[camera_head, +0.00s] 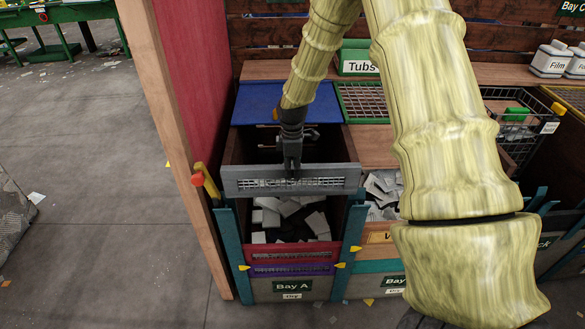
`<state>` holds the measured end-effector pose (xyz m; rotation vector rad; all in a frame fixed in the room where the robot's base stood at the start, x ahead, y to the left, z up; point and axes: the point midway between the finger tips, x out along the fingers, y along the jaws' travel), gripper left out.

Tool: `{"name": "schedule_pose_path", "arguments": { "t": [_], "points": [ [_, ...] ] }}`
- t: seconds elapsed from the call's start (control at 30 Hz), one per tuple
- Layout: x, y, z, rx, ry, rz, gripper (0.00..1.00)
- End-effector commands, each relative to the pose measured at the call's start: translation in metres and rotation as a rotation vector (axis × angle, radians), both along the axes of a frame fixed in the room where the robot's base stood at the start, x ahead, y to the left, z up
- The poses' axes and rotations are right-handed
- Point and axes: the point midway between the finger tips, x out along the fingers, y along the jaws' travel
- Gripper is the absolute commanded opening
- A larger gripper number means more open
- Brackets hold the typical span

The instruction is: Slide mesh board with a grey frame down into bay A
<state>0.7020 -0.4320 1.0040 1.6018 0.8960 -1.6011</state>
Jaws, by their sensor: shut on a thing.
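The mesh board with a grey frame (325,182) is held level across the front of bay A (262,286). My gripper (292,170) is shut on the middle of its top edge. The board is well above a red board (318,250) and a purple board (318,268) stacked low in the bay's front. Its ends are close to the tops of the left teal post (228,245) and the right teal post (352,240). I cannot tell whether they sit in the slots. Grey and black pieces (290,208) show through the gap below the board.
A wooden panel (185,150) with a red-knobbed yellow lever (199,180) stands left of the bay. A blue lid (262,102) and a green mesh lid (362,102) lie behind. A neighbouring bin of grey scraps (382,187) is on the right, partly hidden by my arm.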

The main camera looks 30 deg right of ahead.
Motion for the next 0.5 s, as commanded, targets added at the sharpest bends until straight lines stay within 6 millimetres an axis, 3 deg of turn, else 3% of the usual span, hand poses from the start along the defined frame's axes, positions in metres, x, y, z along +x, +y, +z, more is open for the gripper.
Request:
{"name": "schedule_pose_path", "arguments": {
  "t": [0.5],
  "points": [
    [0.000,0.000,-0.049,0.000,0.000,0.000,0.00]
  ]
}}
